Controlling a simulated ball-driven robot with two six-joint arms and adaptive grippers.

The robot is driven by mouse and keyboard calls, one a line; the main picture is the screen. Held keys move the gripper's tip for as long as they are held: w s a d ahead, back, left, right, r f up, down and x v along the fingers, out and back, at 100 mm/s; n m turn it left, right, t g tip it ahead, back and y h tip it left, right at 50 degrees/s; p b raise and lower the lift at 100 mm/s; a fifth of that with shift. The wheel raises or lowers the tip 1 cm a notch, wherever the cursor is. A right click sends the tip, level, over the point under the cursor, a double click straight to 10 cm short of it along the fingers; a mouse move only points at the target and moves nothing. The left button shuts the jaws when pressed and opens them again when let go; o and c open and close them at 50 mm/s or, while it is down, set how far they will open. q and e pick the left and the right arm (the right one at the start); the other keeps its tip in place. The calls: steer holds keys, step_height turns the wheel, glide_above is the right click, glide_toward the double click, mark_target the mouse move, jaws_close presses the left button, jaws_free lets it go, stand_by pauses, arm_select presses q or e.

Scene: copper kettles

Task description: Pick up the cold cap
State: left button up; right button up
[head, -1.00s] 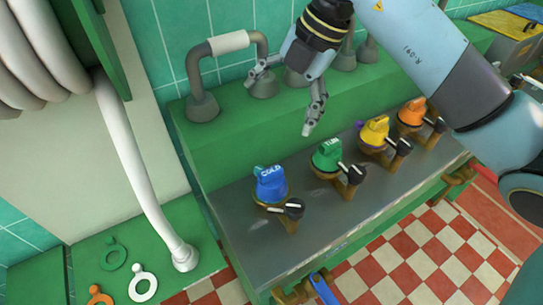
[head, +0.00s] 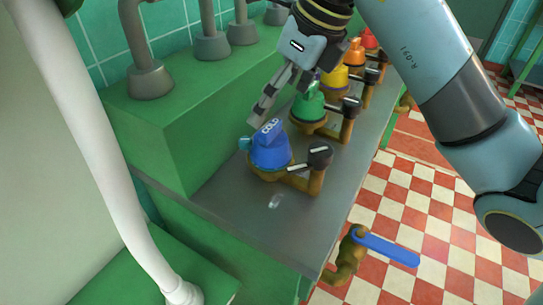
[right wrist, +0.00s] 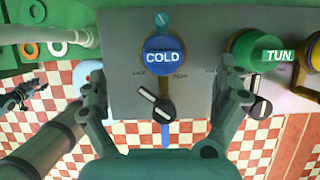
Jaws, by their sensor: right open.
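The cold cap (head: 270,150) is blue with white COLD lettering and sits on a brass valve at the near end of the row. In the right wrist view the cold cap (right wrist: 163,58) lies between the two spread fingers, nearer the top. My right gripper (head: 280,101) is open and empty, just above and behind the cap in the head view. It also shows open in the right wrist view (right wrist: 158,78). I see no contact with the cap. My left gripper does not show in the head view.
A green TUN cap (head: 308,104) stands close beside the cold one, with yellow (head: 335,77) and orange (head: 355,53) caps beyond. A black-knobbed lever (head: 319,157) sticks out beside the cold valve. A blue-handled tap (head: 388,249) juts from the counter's front. A white hose (head: 95,140) hangs left.

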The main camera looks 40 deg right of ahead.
mark_target(269, 127)
steer(key=x, duration=1)
steer(key=shift+s+d+f+b, duration=0.2)
steer(key=shift+s+d+b, duration=0.1)
steer(key=shift+d, duration=0.05)
steer(key=shift+w+a+f, duration=0.1)
steer(key=shift+w+f, duration=0.1)
steer(key=shift+f, duration=0.2)
steer(key=c, duration=1.2)
steer(key=shift+r, duration=0.2)
